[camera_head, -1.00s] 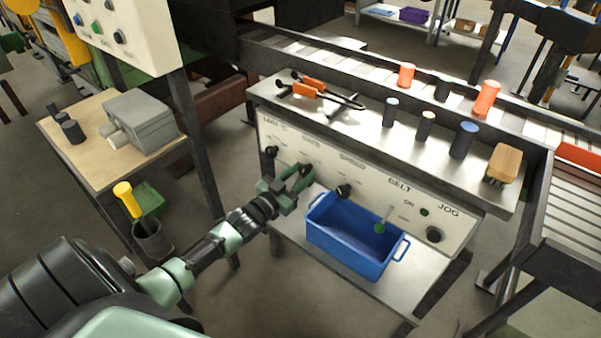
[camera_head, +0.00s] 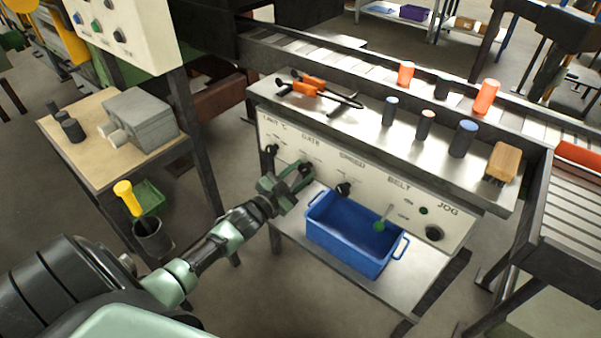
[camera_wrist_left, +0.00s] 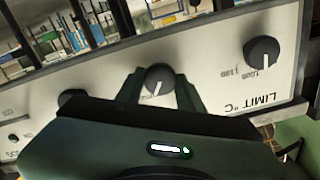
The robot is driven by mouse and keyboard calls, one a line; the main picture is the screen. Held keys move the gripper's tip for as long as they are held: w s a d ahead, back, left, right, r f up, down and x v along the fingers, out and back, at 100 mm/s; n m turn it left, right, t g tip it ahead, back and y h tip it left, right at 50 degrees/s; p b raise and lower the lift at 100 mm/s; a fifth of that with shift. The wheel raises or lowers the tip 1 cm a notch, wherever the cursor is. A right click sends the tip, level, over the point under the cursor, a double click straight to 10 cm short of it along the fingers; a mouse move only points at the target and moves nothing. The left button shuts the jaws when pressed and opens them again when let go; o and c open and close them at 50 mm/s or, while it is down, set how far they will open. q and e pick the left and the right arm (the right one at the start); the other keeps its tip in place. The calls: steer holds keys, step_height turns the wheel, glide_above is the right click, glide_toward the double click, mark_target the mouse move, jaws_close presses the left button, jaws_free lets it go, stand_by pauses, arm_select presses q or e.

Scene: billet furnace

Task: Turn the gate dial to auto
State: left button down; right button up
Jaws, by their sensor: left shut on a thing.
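The gate dial is a black round knob with a white pointer line on the pale control panel (camera_head: 330,163), under the GATE label. In the left wrist view the gate dial (camera_wrist_left: 157,79) sits between the two fingers of my left gripper (camera_wrist_left: 160,90). In the head view my left gripper (camera_head: 303,172) reaches the panel from the lower left and is shut on the dial, largely covering it. The wrist view is upside down, and the dial's setting marks are mostly hidden by the fingers. My right gripper is not in view.
The limit knob (camera_head: 272,150) is left of the dial and the speed knob (camera_head: 343,190) is right. A blue bin (camera_head: 345,245) stands on the shelf below. The belt lever (camera_head: 381,222) and jog button (camera_head: 434,233) are farther right. Tongs (camera_head: 310,86) lie on top.

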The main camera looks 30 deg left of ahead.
arm_select(q)
steer(key=c, duration=0.9)
jaws_free()
steer(key=s, duration=0.7)
steer(key=shift+s+a, duration=0.3)
steer(key=shift+s, duration=0.1)
